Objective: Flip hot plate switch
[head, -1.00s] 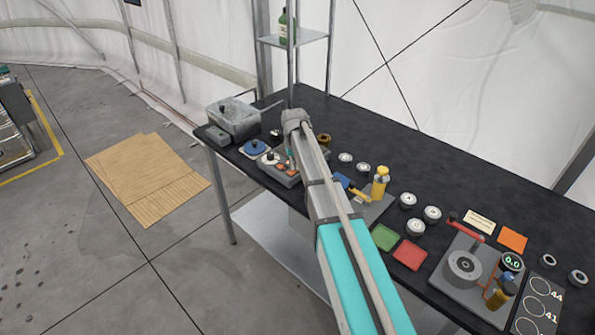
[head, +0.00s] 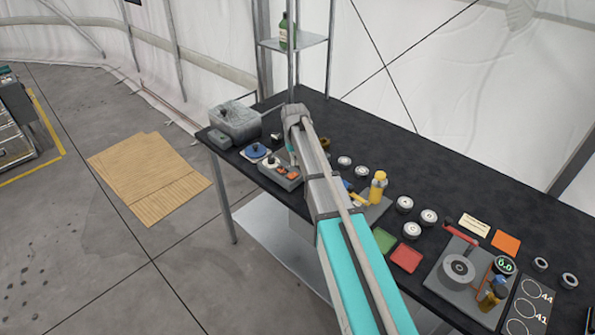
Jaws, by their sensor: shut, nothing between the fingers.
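A grey control box (head: 281,176) stands at the table's front edge, left of my arm. It bears a white round part and an orange switch-like part (head: 291,174); I cannot read the switch position. A blue round piece (head: 256,151) sits on a light base to its left. I cannot tell for sure which of these is the hot plate. My gripper (head: 291,155) points down by the box's back right side, mostly hidden behind my wrist. It is shut and empty; whether it touches the box cannot be seen.
A grey lidded container (head: 235,119) stands at the table's left end. The back of the black table (head: 400,150) is clear.

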